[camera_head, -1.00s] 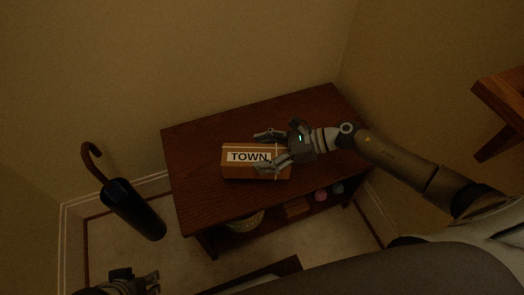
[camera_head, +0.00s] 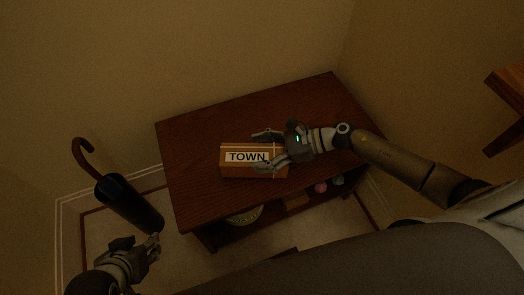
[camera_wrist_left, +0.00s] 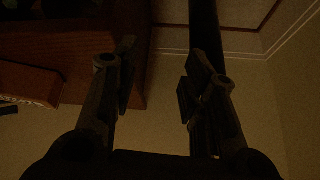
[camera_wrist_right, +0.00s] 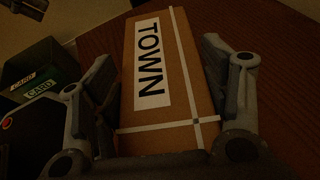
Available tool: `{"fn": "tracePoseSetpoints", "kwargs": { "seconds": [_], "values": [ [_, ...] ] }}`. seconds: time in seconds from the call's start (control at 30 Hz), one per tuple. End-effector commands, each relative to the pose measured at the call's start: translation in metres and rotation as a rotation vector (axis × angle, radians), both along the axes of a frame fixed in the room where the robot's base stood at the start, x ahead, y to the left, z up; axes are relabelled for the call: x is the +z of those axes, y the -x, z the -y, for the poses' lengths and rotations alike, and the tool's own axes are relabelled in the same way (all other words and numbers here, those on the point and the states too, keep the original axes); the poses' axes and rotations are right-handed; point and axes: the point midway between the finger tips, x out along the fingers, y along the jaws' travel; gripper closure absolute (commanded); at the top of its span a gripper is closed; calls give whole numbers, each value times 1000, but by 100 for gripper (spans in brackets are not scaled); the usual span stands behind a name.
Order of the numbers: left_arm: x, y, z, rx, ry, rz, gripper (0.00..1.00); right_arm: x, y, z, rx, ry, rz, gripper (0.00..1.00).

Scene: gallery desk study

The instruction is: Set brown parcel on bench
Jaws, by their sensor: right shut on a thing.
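The brown parcel (camera_head: 232,167) with a white "TOWN" label and pale bands is at the dark wooden table (camera_head: 190,195), over its top. I cannot tell whether it touches the wood. My right gripper (camera_head: 268,151) is shut on the parcel's right part, a finger on each long side. In the right wrist view the parcel (camera_wrist_right: 180,85) lies between the two fingers. My left gripper (camera_head: 140,247) is at the lower left in the head view, away from the parcel. In the left wrist view its fingers (camera_wrist_left: 156,88) stand apart with nothing between them. No separate bench is clearly identifiable.
A dark umbrella stand (camera_head: 128,203) with a curved brown handle stands left of the table. A lower shelf holds a bowl (camera_head: 244,214) and small items. A wooden piece (camera_head: 505,95) is at the far right. Dark boxes labelled "CARD" (camera_wrist_right: 40,88) show in the right wrist view.

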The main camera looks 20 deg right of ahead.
Motion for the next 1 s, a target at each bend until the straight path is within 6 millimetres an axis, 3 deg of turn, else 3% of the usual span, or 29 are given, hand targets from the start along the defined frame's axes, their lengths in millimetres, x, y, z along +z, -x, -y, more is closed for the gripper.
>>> {"fn": "tracePoseSetpoints", "kwargs": {
  "seconds": [0.17, 0.2, 0.37, 0.77, 0.93, 1.0],
  "values": [
    [2, -4, 1, -2, 4, 22, 60, 0, -1, 0, -1, -1, 2, 68],
    [3, -6, 2, -3, 6, 28, 60, -1, 0, 0, 0, 0, 0, 28],
    [3, -7, 3, -4, 8, 34, 60, -1, 0, 0, 0, 0, 0, 9],
    [3, -5, 3, -4, 7, 23, 60, 0, 0, 0, 0, 0, 0, 9],
    [-4, 10, -3, 4, -8, -49, 60, 3, 0, 0, 0, 0, 0, 9],
    [-4, 5, -1, 2, -3, -25, 60, 6, -6, 5, -1, 2, 2, 9]
  ]
}}
